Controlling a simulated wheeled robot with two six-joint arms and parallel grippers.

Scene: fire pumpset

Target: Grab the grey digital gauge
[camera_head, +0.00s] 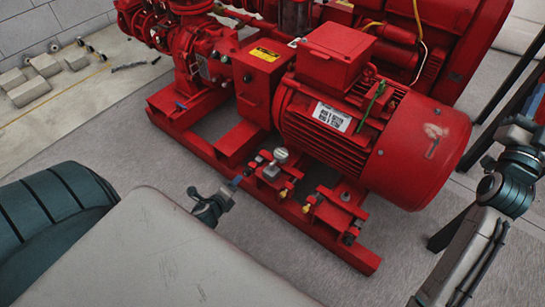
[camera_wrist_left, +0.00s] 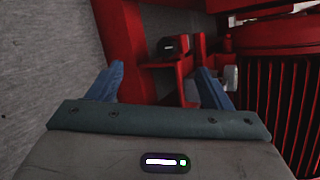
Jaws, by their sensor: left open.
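A small round gauge with a light grey face (camera_head: 281,155) stands on the red base rail in front of the motor in the head view. A small black rounded part (camera_wrist_left: 172,45) shows beyond the gap, and a pale grey part (camera_wrist_left: 231,78) is partly hidden by the right finger. I cannot tell which of these is the gauge. My right arm is at the right; its gripper is not clearly shown.
The large red motor (camera_head: 412,150) rises close behind the gauge. Brass-coloured fittings (camera_head: 310,203) sit along the red base (camera_head: 345,252) to the right. Grey blocks (camera_head: 30,91) lie at the far left. The grey floor between my left arm and the pump is clear.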

